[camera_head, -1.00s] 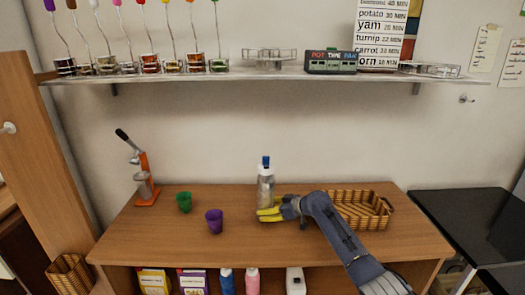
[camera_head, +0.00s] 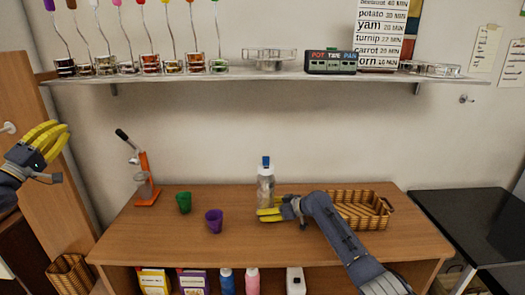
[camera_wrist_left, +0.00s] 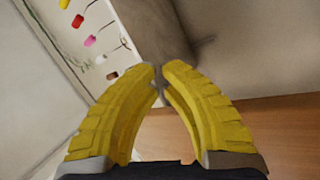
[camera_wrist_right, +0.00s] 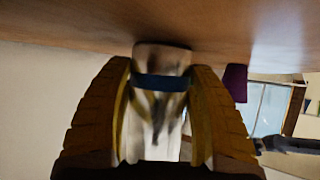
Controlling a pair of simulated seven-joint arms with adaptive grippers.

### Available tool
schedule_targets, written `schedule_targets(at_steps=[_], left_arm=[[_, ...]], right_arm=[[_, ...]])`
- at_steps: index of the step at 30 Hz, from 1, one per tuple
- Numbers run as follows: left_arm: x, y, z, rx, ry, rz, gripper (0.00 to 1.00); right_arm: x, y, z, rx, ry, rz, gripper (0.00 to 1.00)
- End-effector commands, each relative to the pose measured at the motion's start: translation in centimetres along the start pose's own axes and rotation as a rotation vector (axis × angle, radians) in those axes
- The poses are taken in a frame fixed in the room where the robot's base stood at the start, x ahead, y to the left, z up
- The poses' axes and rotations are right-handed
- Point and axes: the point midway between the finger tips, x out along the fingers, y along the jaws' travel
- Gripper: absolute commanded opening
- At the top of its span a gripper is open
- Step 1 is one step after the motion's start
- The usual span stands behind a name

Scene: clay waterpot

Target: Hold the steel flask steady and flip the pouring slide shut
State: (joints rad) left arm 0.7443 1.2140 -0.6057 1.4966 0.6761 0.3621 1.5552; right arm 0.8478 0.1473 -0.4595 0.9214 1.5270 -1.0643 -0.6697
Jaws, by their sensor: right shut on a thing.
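The steel flask (camera_head: 265,185) stands upright near the back of the wooden table, with a blue top (camera_head: 266,162). My right gripper (camera_head: 266,213) is shut on its lower part. In the right wrist view the flask (camera_wrist_right: 160,105) sits between the two yellow fingers, with a blue band across it, somewhat blurred. The pouring slide cannot be made out. My left gripper (camera_head: 40,146) is raised at the far left, well away from the flask. In the left wrist view its fingertips (camera_wrist_left: 160,70) nearly meet, with nothing between them.
A green cup (camera_head: 184,202) and a purple cup (camera_head: 214,221) stand left of the flask. An orange press (camera_head: 146,180) is farther left. A wicker basket (camera_head: 362,208) lies behind my right arm. A shelf (camera_head: 270,76) with jars hangs above. The table's front left is clear.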

Motion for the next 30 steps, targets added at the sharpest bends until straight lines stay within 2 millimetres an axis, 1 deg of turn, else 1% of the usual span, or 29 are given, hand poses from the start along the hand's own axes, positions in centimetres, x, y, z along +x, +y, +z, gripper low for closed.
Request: schedule_targets(at_steps=[1,4,11,14,18,23,24,26,30], left_arm=[[0.4,-1.1,1.5,-0.035,-0.015,-0.033,0.0],[1.2,-3.5,4.3,-0.086,-0.027,-0.096,0.0],[3.6,-7.7,8.6,-0.093,-0.006,-0.174,0.0],[5.0,-9.5,10.3,-0.077,0.006,-0.215,0.0],[7.4,-11.7,12.8,-0.047,0.011,-0.291,0.0],[10.7,-13.7,16.4,-0.007,-0.013,-0.397,0.0],[11.6,-14.0,17.4,0.004,-0.023,-0.424,0.0],[13.0,-14.4,19.0,0.022,-0.043,-0.467,0.0],[16.1,-14.6,23.0,0.068,-0.106,-0.561,0.0]], right_arm=[[0.0,0.0,0.1,0.0,-0.001,0.0,0.43],[0.0,0.0,0.1,0.0,-0.001,0.0,0.43],[0.0,0.0,0.1,0.0,-0.001,0.0,0.43],[0.0,0.0,0.1,0.0,-0.001,0.0,0.43],[0.0,0.0,0.1,0.0,-0.001,0.0,0.43],[0.0,0.0,0.0,0.0,-0.001,0.0,0.43],[0.0,0.0,0.0,0.0,-0.001,0.0,0.43],[0.0,0.0,0.0,0.0,-0.001,0.0,0.43],[0.0,0.0,0.0,0.0,-0.001,0.0,0.43]])
